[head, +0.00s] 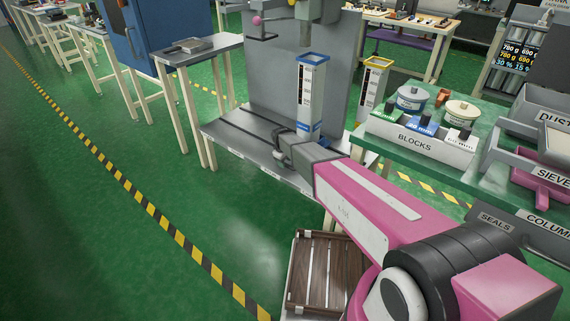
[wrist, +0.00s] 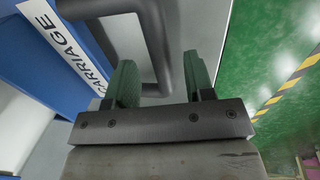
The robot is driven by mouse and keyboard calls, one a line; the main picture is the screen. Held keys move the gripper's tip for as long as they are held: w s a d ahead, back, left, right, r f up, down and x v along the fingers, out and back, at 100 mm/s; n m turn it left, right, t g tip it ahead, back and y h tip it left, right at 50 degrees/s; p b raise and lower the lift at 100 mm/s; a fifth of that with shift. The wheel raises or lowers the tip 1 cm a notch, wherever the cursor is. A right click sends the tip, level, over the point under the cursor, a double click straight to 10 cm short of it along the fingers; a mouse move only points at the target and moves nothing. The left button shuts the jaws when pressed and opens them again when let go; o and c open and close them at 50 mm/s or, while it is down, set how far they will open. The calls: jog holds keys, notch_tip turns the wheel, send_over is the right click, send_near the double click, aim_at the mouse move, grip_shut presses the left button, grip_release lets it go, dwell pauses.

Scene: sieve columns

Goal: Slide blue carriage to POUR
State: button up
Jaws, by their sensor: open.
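The blue carriage (head: 308,130) stands on the grey bench (head: 225,135) under a clear column with a blue top rim (head: 312,58). In the wrist view the blue carriage (wrist: 40,45) fills the upper left, with a white CARRIAGE label and a dark bent handle (wrist: 155,40). My gripper (head: 283,140) is beside the carriage at bench height. In the wrist view my gripper (wrist: 161,72) is open, and the lower end of the handle lies between its two green-padded fingers. I cannot tell whether they touch it. Small labels on the bench's front edge are too small to read; POUR cannot be made out.
A yellow-rimmed column (head: 372,85) stands right of the bench. The green table (head: 400,165) holds a BLOCKS holder (head: 418,140), two round containers and grey bins. A grey upright panel (head: 275,80) stands behind the carriage. The bench left of my gripper looks clear. A wooden crate (head: 325,270) is below.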

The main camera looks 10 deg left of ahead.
jog(key=shift+w+d+f, duration=0.1)
jog(key=shift+f, duration=0.7)
jog(key=shift+c, duration=0.4)
grip_shut()
jog(key=shift+w+a, duration=0.6)
jog(key=shift+a, duration=0.4)
jog(key=shift+w+a, duration=0.6)
jog(key=shift+a, duration=0.35)
jog(key=shift+o, duration=0.4)
grip_release()
jog(key=shift+r, duration=0.1)
notch_tip(320, 180, up, 10)
jog(key=s, duration=0.1)
jog(key=shift+s+a+r, duration=0.25)
jog(key=shift+s+a, duration=0.15)
jog(key=shift+a, duration=0.05)
